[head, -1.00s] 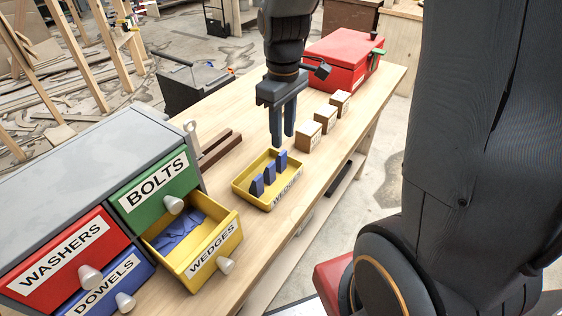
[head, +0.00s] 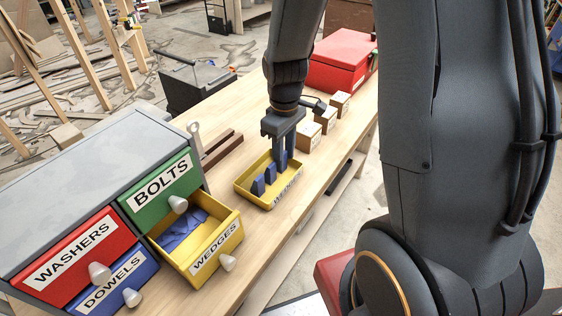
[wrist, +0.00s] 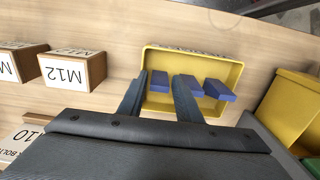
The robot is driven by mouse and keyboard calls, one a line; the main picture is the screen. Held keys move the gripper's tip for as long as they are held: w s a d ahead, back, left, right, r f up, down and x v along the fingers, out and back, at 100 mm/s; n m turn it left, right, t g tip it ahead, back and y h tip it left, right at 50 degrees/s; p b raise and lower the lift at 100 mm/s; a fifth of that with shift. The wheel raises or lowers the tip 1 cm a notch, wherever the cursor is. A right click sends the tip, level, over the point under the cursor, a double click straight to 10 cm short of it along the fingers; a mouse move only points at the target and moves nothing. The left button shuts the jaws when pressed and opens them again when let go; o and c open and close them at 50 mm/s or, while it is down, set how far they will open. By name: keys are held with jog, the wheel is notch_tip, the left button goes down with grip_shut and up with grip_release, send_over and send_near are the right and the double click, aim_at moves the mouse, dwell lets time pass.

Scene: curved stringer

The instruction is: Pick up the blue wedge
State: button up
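A yellow tray (head: 244,190) labelled WEDGES stands on the bench and holds blue wedges in a row. The near wedge (head: 258,186) and the middle wedge (head: 270,174) show clearly in the head view. The far wedge (head: 282,162) is partly hidden by my gripper (head: 285,152), which points down over that end of the tray. In the wrist view my gripper (wrist: 160,85) is open, with its fingers on either side of the end wedge (wrist: 160,81). Another wedge (wrist: 192,86) is just beside one finger, and a third wedge (wrist: 219,91) is farther right.
Small labelled boxes (head: 309,137) stand beyond the tray, with a red toolbox (head: 342,60) behind. An open yellow drawer (head: 205,238) of the drawer cabinet (head: 90,160) holds more blue wedges.

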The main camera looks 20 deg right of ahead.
jog(key=shift+c, duration=0.2)
jog(key=c, duration=0.7)
grip_shut()
jog(key=shift+r, duration=0.15)
